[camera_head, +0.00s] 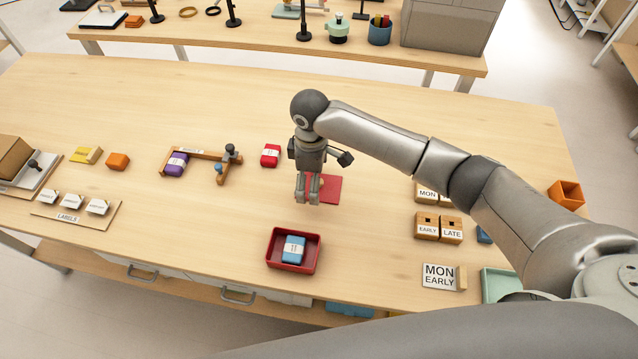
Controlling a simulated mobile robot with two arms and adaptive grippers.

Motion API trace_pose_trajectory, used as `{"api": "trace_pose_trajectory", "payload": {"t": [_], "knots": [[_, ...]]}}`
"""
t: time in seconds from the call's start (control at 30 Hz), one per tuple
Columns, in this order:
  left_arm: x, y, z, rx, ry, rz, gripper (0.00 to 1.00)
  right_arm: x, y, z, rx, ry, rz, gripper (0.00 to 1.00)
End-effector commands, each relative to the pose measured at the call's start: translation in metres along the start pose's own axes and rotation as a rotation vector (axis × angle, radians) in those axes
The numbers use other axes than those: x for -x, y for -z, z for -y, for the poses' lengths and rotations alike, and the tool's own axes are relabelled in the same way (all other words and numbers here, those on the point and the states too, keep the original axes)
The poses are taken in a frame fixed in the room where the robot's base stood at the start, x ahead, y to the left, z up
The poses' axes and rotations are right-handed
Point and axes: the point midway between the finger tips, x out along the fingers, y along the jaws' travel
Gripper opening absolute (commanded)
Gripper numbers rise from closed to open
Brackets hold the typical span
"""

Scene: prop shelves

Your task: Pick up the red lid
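The red lid (332,191) is a flat red square near the middle of the table, behind the red tray. My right gripper (308,202) points down at the lid's left side, its fingers overlapping the lid in the picture. The two fingers are close together. I cannot tell whether they touch the lid or hold anything. A small pale spot shows on the lid beside the fingers, partly hidden by them. My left gripper is not in view.
A red tray (272,262) with a blue block (293,249) stands in front. A red block (270,155) and a wooden frame (208,155) with a purple block (175,164) lie left. Wooden letter blocks (427,228) stand right, near my arm.

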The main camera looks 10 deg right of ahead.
Motion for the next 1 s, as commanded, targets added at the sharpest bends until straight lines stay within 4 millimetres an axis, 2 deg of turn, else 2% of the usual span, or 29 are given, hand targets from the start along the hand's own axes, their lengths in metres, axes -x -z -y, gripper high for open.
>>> {"api": "trace_pose_trajectory", "payload": {"t": [0.1, 0.33, 1.0], "knots": [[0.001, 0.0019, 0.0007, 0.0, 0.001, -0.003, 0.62, -0.008, -0.0002, -0.0003, -0.001, -0.001, 0.0, 0.98], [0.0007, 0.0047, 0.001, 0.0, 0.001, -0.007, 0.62, -0.0091, -0.0001, -0.0004, 0.0, -0.002, -0.001, 0.97], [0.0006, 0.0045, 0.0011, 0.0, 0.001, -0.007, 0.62, -0.0096, -0.0007, -0.0003, -0.001, -0.001, 0.0, 0.11]]}}
